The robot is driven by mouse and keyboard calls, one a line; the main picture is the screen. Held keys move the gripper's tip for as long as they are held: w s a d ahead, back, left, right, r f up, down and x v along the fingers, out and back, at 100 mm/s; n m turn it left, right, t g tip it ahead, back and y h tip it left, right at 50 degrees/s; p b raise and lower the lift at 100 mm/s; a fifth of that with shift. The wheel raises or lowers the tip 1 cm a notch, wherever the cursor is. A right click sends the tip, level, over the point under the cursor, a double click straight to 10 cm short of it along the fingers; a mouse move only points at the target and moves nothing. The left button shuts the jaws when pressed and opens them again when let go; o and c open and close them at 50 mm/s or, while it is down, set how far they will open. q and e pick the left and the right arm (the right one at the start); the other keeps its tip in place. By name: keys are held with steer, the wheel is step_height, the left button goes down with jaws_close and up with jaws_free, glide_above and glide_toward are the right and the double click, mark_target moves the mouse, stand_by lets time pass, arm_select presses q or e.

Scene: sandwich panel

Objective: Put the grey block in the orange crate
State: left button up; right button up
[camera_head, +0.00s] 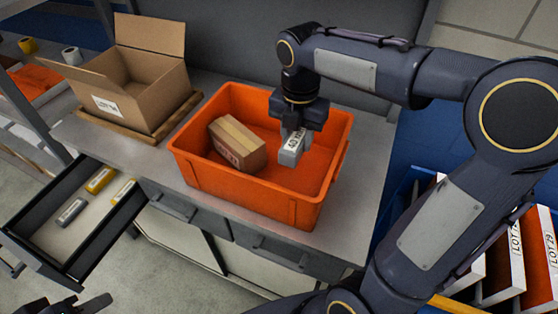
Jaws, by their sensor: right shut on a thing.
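The orange crate (252,191) stands on the grey worktop. My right gripper (293,137) points down inside the crate's outline, at its right half. It is shut on the grey block (291,154), which has a white label with dark print on top. I cannot tell whether the block touches the crate floor. A brown cardboard box (237,145) with a tape strip lies in the crate, left of the block. Part of my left gripper (68,307) shows at the bottom left edge; its jaws are cut off.
An open drawer (42,216) at left holds a grey block (71,212) and yellow pieces (100,180). An open cardboard carton (131,84) stands on a wooden board at the back left.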

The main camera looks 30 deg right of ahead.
mark_target(295, 177)
step_height(295, 177, down, 10)
steer(key=shift+s+d, duration=0.1)
steer(key=shift+d, duration=0.05)
stand_by(0.3)
steer(key=shift+f+b, duration=0.15)
steer(key=shift+b, duration=0.2)
steer(key=o, duration=1.1)
steer(key=shift+r, duration=0.45)
step_height(295, 177, up, 12)
steer(key=shift+f+p, duration=0.25)
steer(key=shift+p, duration=0.3)
